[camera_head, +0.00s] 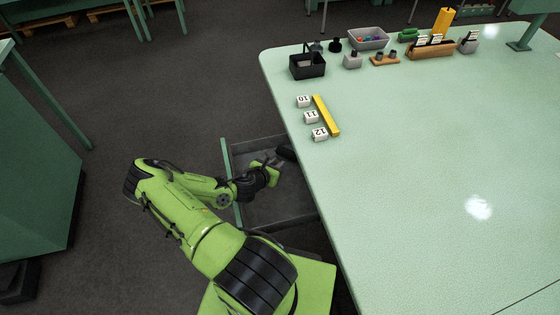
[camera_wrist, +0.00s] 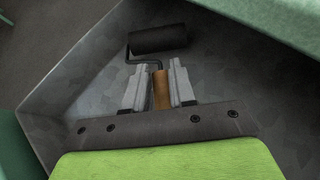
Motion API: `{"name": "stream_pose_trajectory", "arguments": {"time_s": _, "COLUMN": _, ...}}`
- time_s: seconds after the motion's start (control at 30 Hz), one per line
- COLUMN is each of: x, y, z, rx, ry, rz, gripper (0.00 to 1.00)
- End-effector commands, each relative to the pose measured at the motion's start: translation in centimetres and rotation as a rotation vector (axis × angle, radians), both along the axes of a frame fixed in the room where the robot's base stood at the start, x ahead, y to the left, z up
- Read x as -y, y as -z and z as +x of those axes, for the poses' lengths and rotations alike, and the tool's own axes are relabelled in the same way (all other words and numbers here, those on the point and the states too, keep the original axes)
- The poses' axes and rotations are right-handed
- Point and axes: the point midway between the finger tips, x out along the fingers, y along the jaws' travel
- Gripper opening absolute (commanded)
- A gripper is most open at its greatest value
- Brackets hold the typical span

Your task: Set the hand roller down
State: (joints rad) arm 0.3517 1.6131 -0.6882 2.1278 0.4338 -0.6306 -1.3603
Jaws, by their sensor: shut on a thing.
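The hand roller (camera_wrist: 158,40) has a black cylinder, a bent wire frame and a wooden handle (camera_wrist: 161,90). My gripper (camera_wrist: 158,78) is shut on the handle, with a finger on each side of it. In the head view my gripper (camera_head: 274,162) is inside an open grey drawer (camera_head: 270,208) under the table's left edge. The roller's black cylinder (camera_head: 286,153) shows there just beyond the fingers. The roller is over the drawer's bottom; I cannot tell whether it touches it.
The drawer has a green front (camera_head: 231,170) and grey side walls. The pale green table (camera_head: 400,170) overhangs its right end. On the table are a yellow bar (camera_head: 327,115), white number blocks (camera_head: 311,117), a black basket (camera_head: 307,66) and a grey bin (camera_head: 368,38). The drawer's bottom looks otherwise empty.

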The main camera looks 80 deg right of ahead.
Motion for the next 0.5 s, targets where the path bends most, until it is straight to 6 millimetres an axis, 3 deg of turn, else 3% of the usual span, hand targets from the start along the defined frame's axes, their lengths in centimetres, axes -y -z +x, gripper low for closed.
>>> {"name": "stream_pose_trajectory", "arguments": {"time_s": 0.13, "x": 3.1, "y": -0.1, "z": -0.9, "rx": 0.002, "ry": 0.003, "rz": -0.005, "gripper": 0.00}}
{"name": "stream_pose_trajectory", "arguments": {"time_s": 0.2, "x": 2.9, "y": 1.2, "z": -0.8, "rx": -0.002, "ry": 0.000, "rz": 0.001, "gripper": 0.00}}
{"name": "stream_pose_trajectory", "arguments": {"time_s": 0.4, "x": 2.8, "y": 1.2, "z": -0.7, "rx": 0.000, "ry": 0.000, "rz": 0.000, "gripper": 0.00}}
{"name": "stream_pose_trajectory", "arguments": {"time_s": 0.43, "x": 2.8, "y": 1.2, "z": -0.7, "rx": 0.001, "ry": 0.001, "rz": 0.001, "gripper": 0.28}}
{"name": "stream_pose_trajectory", "arguments": {"time_s": 0.5, "x": 2.8, "y": 1.2, "z": -0.7, "rx": 0.001, "ry": 0.001, "rz": 0.001, "gripper": 0.39}}
